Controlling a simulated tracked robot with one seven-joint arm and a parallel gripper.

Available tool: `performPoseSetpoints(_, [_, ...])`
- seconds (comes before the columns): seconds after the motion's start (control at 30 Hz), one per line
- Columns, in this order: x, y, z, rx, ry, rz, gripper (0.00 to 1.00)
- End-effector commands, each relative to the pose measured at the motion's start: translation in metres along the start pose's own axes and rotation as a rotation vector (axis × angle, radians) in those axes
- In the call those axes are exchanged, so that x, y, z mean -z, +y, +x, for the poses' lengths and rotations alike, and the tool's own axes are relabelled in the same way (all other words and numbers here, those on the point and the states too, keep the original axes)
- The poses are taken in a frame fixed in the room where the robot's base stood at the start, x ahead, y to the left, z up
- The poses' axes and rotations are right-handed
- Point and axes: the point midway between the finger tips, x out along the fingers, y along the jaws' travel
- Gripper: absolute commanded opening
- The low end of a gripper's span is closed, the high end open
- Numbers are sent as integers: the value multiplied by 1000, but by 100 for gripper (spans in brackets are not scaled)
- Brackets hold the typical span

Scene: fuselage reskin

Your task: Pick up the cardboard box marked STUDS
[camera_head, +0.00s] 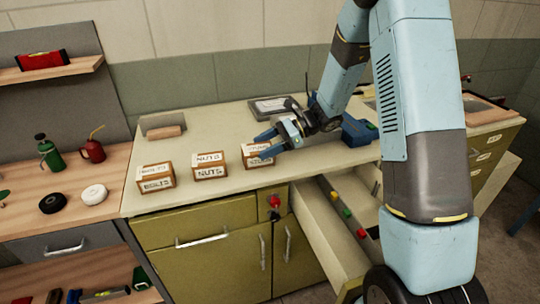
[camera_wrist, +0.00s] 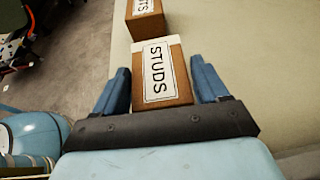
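The cardboard box marked STUDS (camera_wrist: 161,75) is brown with a white label, and stands upright on the pale worktop. In the wrist view it lies between the two blue fingers of my gripper (camera_wrist: 162,88), with a gap on each side. My gripper is open. In the head view the STUDS box (camera_head: 252,162) is the rightmost of three boxes. My gripper (camera_head: 267,145) is at its right side there, and a finger hides part of the box and its label.
The NUTS box (camera_head: 209,172) stands just left of the STUDS box, and the BOLTS box (camera_head: 156,184) farther left. A dark tablet-like object (camera_head: 273,105) lies behind, and a blue tool (camera_head: 358,131) to the right. An open drawer (camera_head: 335,232) juts out below the worktop.

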Motion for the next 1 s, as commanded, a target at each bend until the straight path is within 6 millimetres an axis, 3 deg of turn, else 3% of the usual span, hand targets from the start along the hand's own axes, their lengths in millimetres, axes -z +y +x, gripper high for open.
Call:
performPoseSetpoints(0.07, [0,0,0,0,0,0,64])
performPoseSetpoints(0.5, [0,0,0,0,0,0,22])
performPoseSetpoints(0.83, [-4,0,-1,0,-1,-2,21])
performPoseSetpoints(1.0, [-20,0,-8,0,-1,-5,21])
